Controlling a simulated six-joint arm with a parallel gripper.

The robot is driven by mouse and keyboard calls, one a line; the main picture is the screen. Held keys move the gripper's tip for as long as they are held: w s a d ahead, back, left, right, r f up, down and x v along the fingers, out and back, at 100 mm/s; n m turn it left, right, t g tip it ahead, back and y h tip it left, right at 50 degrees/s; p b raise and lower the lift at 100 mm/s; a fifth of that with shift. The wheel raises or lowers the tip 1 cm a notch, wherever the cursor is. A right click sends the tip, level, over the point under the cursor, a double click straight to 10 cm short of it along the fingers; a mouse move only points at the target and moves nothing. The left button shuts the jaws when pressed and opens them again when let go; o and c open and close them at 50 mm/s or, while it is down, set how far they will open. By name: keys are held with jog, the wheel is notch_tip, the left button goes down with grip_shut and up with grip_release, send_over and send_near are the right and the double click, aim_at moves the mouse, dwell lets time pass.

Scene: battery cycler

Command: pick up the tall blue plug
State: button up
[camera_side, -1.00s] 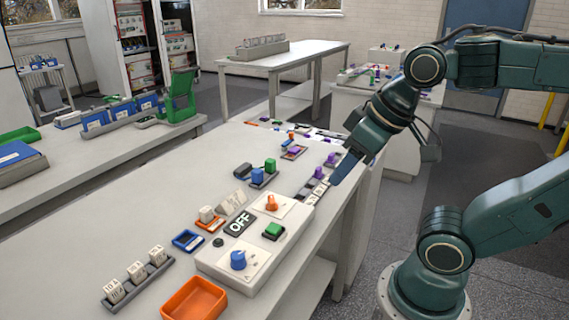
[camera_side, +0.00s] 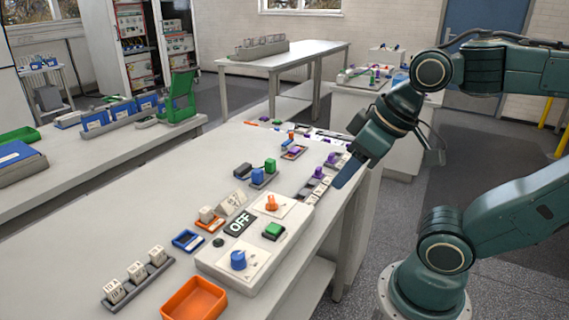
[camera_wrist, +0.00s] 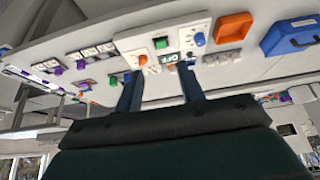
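A blue block-shaped plug (camera_side: 257,176) stands upright in a small dark holder on the bench, beside a green plug (camera_side: 270,165). I take it for the tall blue plug. My gripper (camera_side: 342,180) hangs over the bench's right edge, to the right of these plugs and apart from them. In the wrist view its two fingers (camera_wrist: 160,76) are spread with nothing between them.
An orange tray (camera_side: 196,300) is nearest the viewer. Small holders with purple plugs (camera_side: 318,172) line the right edge. The bench's left side is mostly clear.

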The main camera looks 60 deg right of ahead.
jog(key=shift+o, duration=0.2)
jog(key=shift+o, duration=1.3)
jog(key=w+d+r+n+g, duration=0.1)
jog(key=w+d+r+n, duration=0.15)
jog(key=w+n, duration=0.45)
jog(key=w+d+r+n+g, duration=0.15)
jog(key=w+d, duration=0.25)
jog(key=w, duration=0.7)
jog(key=w+d+f+n+g, duration=0.3)
jog(key=w+d+f+n, duration=0.6)
jog(key=w+d+f, duration=0.3)
jog(key=w+d, duration=0.1)
jog(key=w, duration=0.2)
